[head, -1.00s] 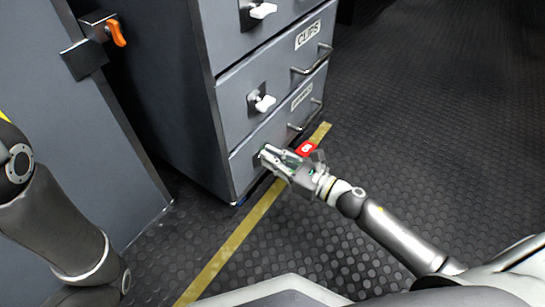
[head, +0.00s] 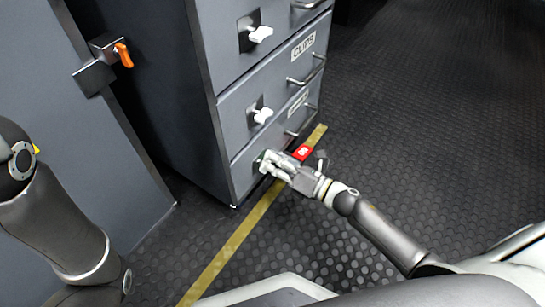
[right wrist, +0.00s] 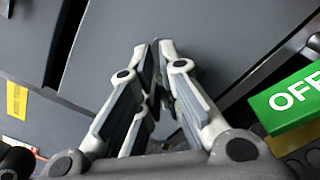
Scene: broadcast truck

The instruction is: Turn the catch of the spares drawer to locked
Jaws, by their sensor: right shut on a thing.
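The bottom drawer (head: 246,172) of the grey cabinet has a small label that is too blurred to read; it is the lowest, under the CLIPS drawer. My right gripper (head: 266,160) is at the left part of its front, where its catch sits. The fingers are shut on the catch and hide it, so its angle cannot be read. In the right wrist view the fingers (right wrist: 156,62) are close together against the grey front. Of my left arm only the links show at the left edge of the head view; its gripper is out of view.
White catches show on the CLIPS drawer (head: 262,114) and the drawer above (head: 259,34). A red tag (head: 302,152) is beside my gripper; a green OFF label (right wrist: 295,97) shows in the wrist view. An orange lever (head: 123,54) is at left. The floor right is clear.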

